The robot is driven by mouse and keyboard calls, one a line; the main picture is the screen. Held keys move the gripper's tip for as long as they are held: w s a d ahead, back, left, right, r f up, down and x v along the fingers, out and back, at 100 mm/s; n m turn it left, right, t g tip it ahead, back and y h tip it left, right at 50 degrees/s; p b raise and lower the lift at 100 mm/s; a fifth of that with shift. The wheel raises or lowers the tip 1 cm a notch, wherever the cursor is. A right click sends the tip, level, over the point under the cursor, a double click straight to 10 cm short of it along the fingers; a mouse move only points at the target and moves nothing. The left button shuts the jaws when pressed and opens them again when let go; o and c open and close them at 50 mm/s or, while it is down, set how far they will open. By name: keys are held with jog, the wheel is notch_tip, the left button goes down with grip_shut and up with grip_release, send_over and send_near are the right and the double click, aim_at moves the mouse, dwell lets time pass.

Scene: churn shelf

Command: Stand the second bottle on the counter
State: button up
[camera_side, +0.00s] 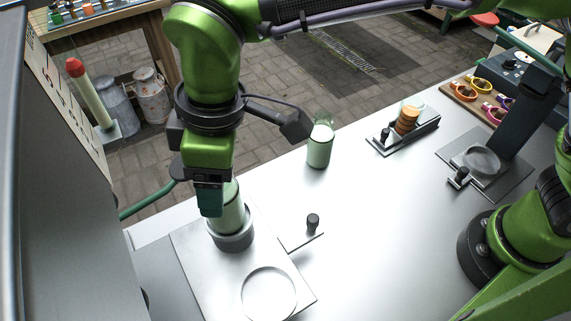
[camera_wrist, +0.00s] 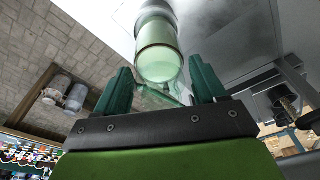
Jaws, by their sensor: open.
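One pale green bottle (camera_side: 232,208) stands upright in a dark grey round holder (camera_side: 232,240) on the plate at the left of the counter (camera_side: 360,215). My gripper (camera_side: 211,205) is at this bottle's upper part, pointing down. In the wrist view the open fingers (camera_wrist: 160,70) lie on either side of the bottle (camera_wrist: 158,50), with visible gaps. The bottle's top is partly hidden by the gripper in the side view. Another pale green, clear-necked bottle (camera_side: 320,148) stands upright on the counter near its far edge.
A plate with a round ring (camera_side: 268,292) lies in front of the holder. A black knob (camera_side: 313,221) stands right of it. A rack with orange discs (camera_side: 407,120) and a dish fixture (camera_side: 478,162) are farther right. The middle counter is clear.

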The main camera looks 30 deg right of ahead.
jog(key=shift+r, duration=0.1)
jog(key=c, duration=0.8)
jog(key=shift+r, duration=0.15)
jog(key=shift+c, duration=0.8)
jog(key=shift+r, duration=0.2)
jog(key=shift+c, duration=0.7)
jog(key=shift+r, duration=1.1)
jog(key=w+d+f+m, duration=0.1)
jog(key=w+d+m, duration=0.1)
jog(key=w+d, duration=0.5)
jog(key=d+f+n, duration=0.1)
jog(key=d+f, duration=0.9)
jog(key=shift+w+f+n+g, duration=0.3)
jog(key=shift+w, duration=0.15)
